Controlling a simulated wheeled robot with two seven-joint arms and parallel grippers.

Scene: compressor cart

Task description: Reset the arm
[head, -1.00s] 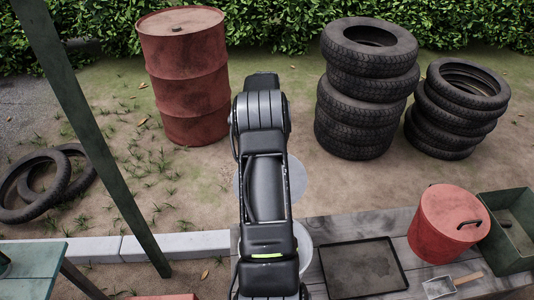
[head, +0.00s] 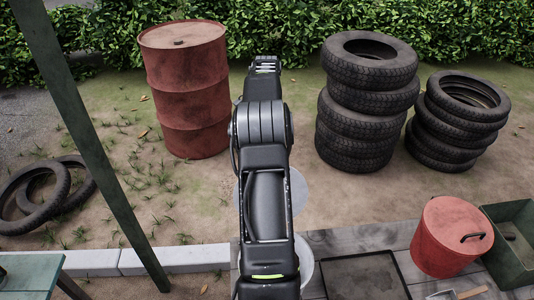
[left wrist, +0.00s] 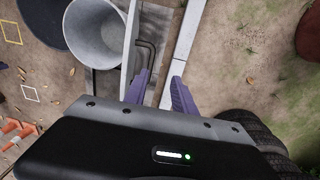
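One of my black arms (head: 265,195) rises through the middle of the head view, over the ground between the red drum and the tires. I cannot tell which arm it is, and no fingertips show there. In the left wrist view, my left gripper (left wrist: 161,88) has two purple fingers spread apart. Only background shows between them: dirt, a pale beam and a brown strip. It appears empty. My right gripper does not show in either view.
A red drum (head: 185,90) stands left of the arm. A tall tire stack (head: 365,105) and a lower tire stack (head: 460,120) stand right. A wooden bench (head: 350,240) carries a dark tray (head: 363,278), a red can (head: 450,238) and a green bin (head: 515,240). A green post (head: 90,145) slants at left.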

